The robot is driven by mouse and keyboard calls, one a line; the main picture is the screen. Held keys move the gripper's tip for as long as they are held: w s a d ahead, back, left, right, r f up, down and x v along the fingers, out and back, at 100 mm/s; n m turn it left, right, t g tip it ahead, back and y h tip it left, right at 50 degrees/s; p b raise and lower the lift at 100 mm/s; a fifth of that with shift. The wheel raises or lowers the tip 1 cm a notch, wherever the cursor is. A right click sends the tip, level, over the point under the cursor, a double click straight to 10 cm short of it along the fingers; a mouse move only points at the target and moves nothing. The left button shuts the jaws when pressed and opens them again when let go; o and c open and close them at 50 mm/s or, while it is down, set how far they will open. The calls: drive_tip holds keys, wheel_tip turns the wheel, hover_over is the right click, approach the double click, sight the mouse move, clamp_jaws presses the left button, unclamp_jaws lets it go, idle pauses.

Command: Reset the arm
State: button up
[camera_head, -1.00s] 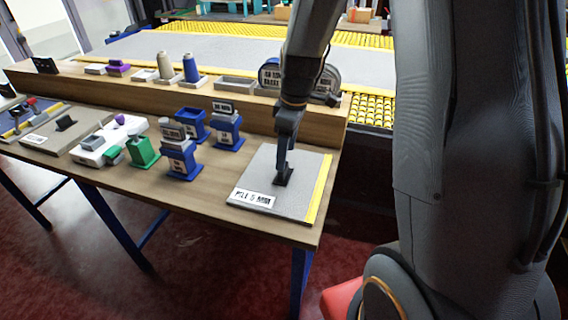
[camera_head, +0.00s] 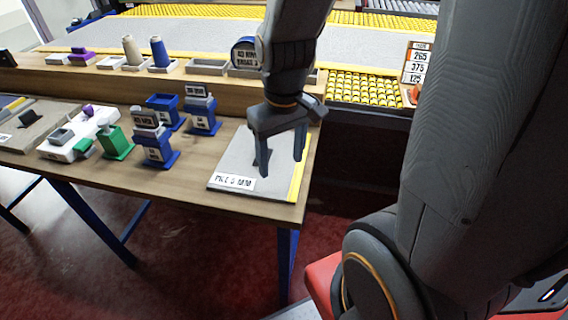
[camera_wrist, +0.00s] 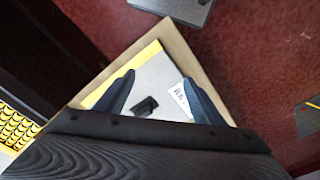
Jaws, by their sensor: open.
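My gripper (camera_head: 281,165) is open and empty above the right end of the wooden table, over a grey board with a yellow edge strip (camera_head: 222,176). In the wrist view my gripper (camera_wrist: 158,92) has its two fingers spread apart. A small black block (camera_wrist: 145,106) stands on the board (camera_wrist: 152,75) between and beyond the fingers. In the head view this block is partly hidden behind a finger. A white label (camera_head: 233,182) lies at the board's front edge.
Blue label stands (camera_head: 152,140), a green holder (camera_head: 116,142) and a white tray (camera_head: 60,152) stand left on the table (camera_head: 190,165). A raised shelf (camera_head: 120,88) with thread cones (camera_head: 159,52) runs behind. A yellow roller conveyor (camera_head: 360,93) lies at the back right.

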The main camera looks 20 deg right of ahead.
drive_tip(key=shift+s+f+m, duration=0.15)
drive_tip(key=shift+s+m, duration=0.25)
drive_tip(key=shift+s, duration=0.2)
drive_tip(key=shift+s+f+m, duration=0.15)
drive_tip(key=shift+s+m, duration=0.25)
drive_tip(key=shift+s, duration=0.2)
idle(0.4)
